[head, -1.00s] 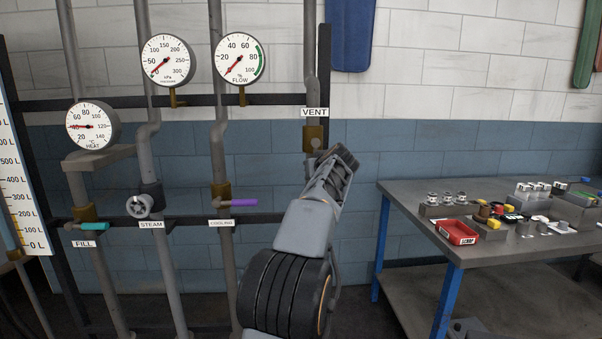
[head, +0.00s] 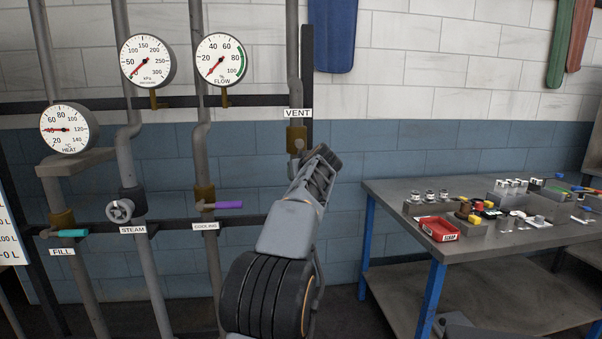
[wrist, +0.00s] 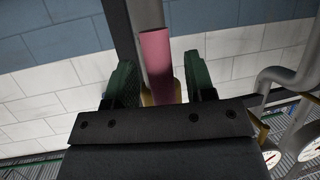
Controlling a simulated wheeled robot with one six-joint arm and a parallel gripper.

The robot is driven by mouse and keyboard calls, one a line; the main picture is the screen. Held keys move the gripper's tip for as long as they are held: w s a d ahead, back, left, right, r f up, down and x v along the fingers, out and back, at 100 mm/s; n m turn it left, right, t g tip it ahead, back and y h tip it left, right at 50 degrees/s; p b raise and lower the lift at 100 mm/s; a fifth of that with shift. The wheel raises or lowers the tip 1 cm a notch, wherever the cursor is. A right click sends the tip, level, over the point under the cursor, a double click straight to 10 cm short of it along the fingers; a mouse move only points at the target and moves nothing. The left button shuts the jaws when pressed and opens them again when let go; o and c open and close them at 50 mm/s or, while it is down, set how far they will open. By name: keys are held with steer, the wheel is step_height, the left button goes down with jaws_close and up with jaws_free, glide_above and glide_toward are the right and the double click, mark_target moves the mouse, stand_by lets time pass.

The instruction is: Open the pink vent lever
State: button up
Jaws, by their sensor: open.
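The pink vent lever (wrist: 155,60) shows in the wrist view, between the two green fingers of my gripper (wrist: 160,80). The fingers are open, with a gap on each side of the lever. Part of the brass valve body shows behind it. In the head view, the brass vent valve (head: 296,136) sits on a vertical pipe under the VENT label (head: 298,113). My gripper (head: 322,158) is just below and right of that valve. The lever is hidden in the head view, and the fingertips are not clear there.
A teal fill lever (head: 69,234), a steam handwheel (head: 119,210) and a purple cooling lever (head: 228,205) are on pipes to the left. Gauges hang above.

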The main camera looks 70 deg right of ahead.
steer(key=b+v, duration=0.1)
steer(key=v, duration=1.2)
steer(key=shift+s+a, duration=0.25)
steer(key=shift+a, duration=0.05)
steer(key=shift+r, duration=0.1)
